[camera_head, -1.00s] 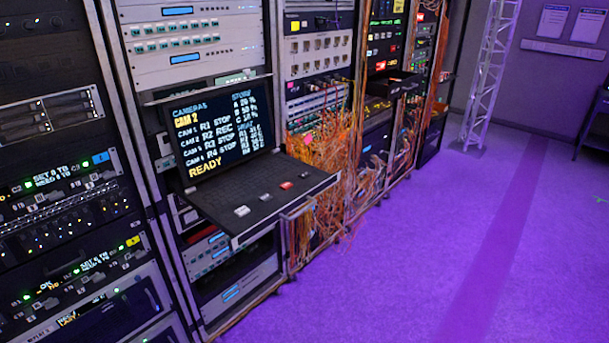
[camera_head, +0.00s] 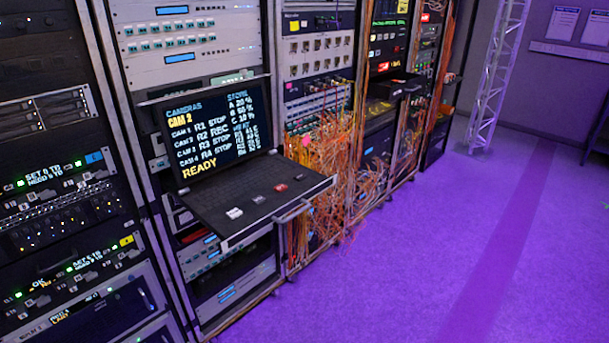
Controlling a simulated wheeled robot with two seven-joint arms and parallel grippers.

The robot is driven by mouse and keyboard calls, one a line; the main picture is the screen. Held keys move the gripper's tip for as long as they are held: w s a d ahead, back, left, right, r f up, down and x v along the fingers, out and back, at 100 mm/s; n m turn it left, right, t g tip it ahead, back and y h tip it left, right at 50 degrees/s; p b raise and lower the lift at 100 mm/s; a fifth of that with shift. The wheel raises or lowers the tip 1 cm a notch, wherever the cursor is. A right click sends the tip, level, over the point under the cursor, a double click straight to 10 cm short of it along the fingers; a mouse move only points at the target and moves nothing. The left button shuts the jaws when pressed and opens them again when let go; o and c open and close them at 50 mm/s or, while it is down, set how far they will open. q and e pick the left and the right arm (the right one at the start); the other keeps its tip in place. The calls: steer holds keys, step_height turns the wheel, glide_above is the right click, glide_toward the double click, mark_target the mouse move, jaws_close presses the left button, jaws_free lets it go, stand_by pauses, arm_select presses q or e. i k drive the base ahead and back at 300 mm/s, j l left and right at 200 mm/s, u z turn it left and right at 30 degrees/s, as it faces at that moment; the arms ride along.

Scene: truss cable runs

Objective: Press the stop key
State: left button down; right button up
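A pull-out console (camera_head: 250,225) juts from the rack, with a raised screen (camera_head: 218,135) at its back. The screen reads "CAMERAS", "CAM 2" and "READY"; CAM 2 shows R2 REC, and the other listed cameras show STOP. Along the console's front part lie a white key (camera_head: 234,212), a dark key (camera_head: 258,199), a red key (camera_head: 281,187) and another small dark key (camera_head: 300,177). Their labels are too small to read, so I cannot tell which is the stop key. Neither of my grippers is in view.
Equipment racks (camera_head: 190,55) line the left and back. A tangle of orange cables (camera_head: 330,170) hangs just right of the console. A metal truss (camera_head: 495,80) stands at the back right. The purple floor (camera_head: 430,270) in front and to the right is clear.

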mark_target(299, 177)
steer(key=i+l+u, duration=0.15)
steer(key=l, duration=0.55)
steer(key=i+l+u, duration=0.1)
steer(key=i+l, duration=0.15)
steer(key=l, duration=0.5)
steer(key=i+l+u, duration=0.15)
steer(key=l, duration=0.6)
steer(key=i+l+u, duration=0.1)
steer(key=l, duration=0.65)
steer(key=i+l+u, duration=0.15)
steer(key=l, duration=0.6)
steer(key=k, duration=0.05)
